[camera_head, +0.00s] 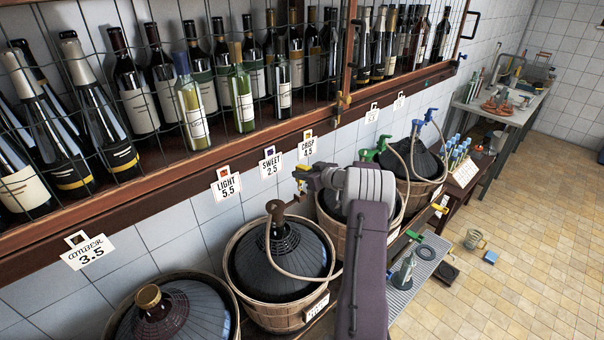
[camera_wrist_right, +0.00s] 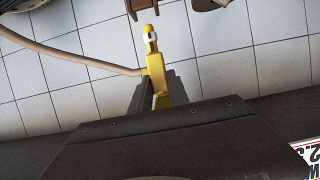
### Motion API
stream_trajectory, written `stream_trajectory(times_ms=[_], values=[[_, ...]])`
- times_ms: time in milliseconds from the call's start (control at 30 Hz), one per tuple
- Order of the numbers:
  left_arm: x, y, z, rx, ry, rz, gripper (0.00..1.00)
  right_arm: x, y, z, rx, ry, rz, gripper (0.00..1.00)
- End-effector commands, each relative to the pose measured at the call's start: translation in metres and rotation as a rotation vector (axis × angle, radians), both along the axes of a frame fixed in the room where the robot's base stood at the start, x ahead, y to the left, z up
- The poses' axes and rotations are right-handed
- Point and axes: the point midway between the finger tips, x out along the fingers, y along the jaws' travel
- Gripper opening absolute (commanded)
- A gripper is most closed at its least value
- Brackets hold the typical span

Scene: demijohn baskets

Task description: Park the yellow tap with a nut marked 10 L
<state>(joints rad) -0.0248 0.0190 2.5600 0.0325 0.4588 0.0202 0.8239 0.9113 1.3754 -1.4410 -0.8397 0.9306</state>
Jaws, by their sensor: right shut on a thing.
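My right gripper (camera_head: 312,180) is shut on the yellow tap (camera_head: 302,171), just below the CRISP 4.5 sign (camera_head: 307,145). In the right wrist view the tap (camera_wrist_right: 154,66) sticks out past the dark fingers, and a beige hose (camera_wrist_right: 95,61) runs from it to the left. The basket demijohn (camera_head: 330,205) behind my right arm is mostly hidden. A basket demijohn (camera_head: 282,262) to its left has a brown tap (camera_head: 275,209) on top. I cannot read a 10 L mark anywhere. My left gripper is not in view.
A wooden rail with price signs, such as SWEET 2.5 (camera_head: 270,165) and LIGHT 5.5 (camera_head: 227,185), runs along the tiled wall under the caged bottles. Green taps (camera_head: 374,149) and blue taps (camera_head: 424,120) stand by the baskets at right. The floor (camera_head: 530,240) is mostly clear.

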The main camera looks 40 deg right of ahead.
Motion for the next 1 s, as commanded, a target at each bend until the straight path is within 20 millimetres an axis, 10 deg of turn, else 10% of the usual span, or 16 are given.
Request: stream_trajectory(times_ms=[1000], values=[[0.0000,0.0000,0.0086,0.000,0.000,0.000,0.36,0.0002,0.0001,0.0010,0.000,-0.001,0.000,0.00]])
